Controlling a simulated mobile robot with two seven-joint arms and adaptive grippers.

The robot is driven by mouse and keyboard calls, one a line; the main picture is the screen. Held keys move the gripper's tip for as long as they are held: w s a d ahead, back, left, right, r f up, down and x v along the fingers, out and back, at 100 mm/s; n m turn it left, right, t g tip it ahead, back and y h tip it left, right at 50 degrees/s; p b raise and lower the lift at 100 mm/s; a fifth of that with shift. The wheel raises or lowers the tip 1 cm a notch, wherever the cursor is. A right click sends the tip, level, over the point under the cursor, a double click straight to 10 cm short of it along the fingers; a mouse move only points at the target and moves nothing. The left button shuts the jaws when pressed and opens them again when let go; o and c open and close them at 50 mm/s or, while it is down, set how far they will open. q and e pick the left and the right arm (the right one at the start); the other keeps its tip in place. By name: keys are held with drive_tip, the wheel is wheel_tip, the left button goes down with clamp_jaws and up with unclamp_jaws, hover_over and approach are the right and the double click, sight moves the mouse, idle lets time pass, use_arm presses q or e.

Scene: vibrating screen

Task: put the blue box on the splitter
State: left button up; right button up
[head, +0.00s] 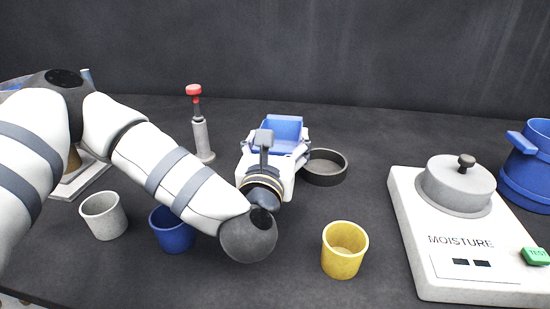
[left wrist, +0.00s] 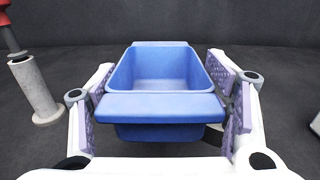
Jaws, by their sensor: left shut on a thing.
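The blue box (head: 283,126) is an open tub with a wide front lip. It is held in my left gripper (head: 279,145), near the middle of the head view. In the left wrist view the blue box (left wrist: 158,105) sits between the two finger pads of the left gripper (left wrist: 165,118), one on each side. It looks level and empty. The gripper hides what is directly under the box. I cannot make out a clear splitter; a grey-based device (head: 82,180) at the far left is mostly hidden by my left arm. My right gripper is not in view.
A dark round pan (head: 324,167) lies just right of the gripper. A red-topped grey cylinder (head: 201,135) stands behind left. White (head: 104,216), blue (head: 173,231) and yellow (head: 343,250) cups are in front. A moisture meter (head: 450,262) and blue container (head: 528,170) are at right.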

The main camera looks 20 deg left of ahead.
use_arm(q)
drive_tip(key=shift+w+a+f, duration=0.15)
drive_tip(key=shift+a+f, duration=0.1)
drive_tip(key=shift+w+a+f, duration=0.15)
drive_tip(key=shift+f, duration=0.8)
drive_tip(key=shift+w+a+f, duration=0.1)
drive_tip(key=shift+f, duration=0.85)
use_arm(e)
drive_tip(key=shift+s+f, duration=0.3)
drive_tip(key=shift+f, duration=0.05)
use_arm(q)
drive_tip(key=shift+b, duration=0.3)
drive_tip(key=shift+f, duration=0.2)
drive_tip(key=o, duration=1)
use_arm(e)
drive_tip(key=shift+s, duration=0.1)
